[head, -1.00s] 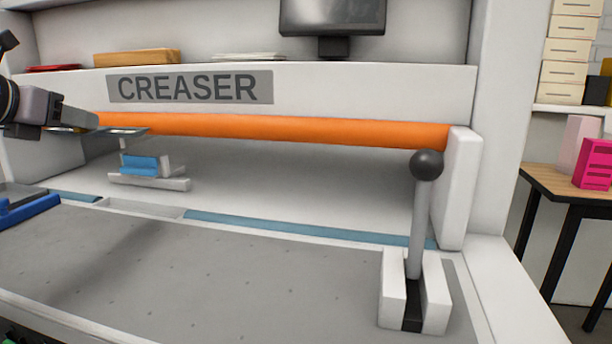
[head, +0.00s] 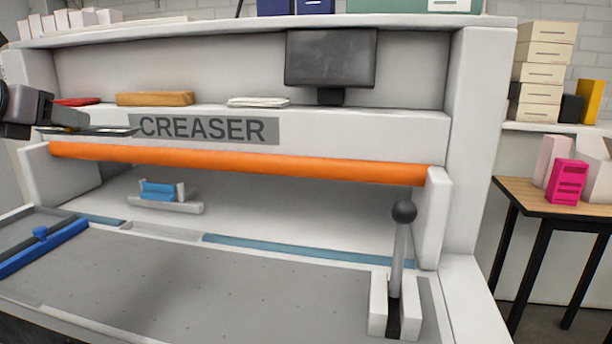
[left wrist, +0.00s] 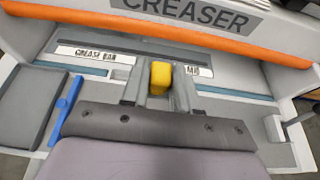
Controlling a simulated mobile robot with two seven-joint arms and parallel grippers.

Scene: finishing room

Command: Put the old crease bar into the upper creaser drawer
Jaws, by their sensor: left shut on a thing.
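The old crease bar (head: 98,132) is a thin dark bar with a pale patch. It hangs level in front of the machine, at the left of the head view. My left gripper (head: 72,119) is shut on it. In the left wrist view, the bar (left wrist: 95,56) lies crosswise past the fingertips, with a white label reading CREASE BAR. A yellow piece (left wrist: 160,77) sits between the fingers (left wrist: 160,92). The creaser (head: 300,172) has an orange beam across its front. I cannot make out the upper drawer in either view. My right gripper is not in view.
A lever with a dark knob (head: 404,211) stands at the bed's right. A blue bar guide (head: 42,248) lies at the left, and a blue-topped block (head: 160,190) sits under the beam. The grey bed (head: 230,285) is mostly clear. A wooden table (head: 540,197) stands at right.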

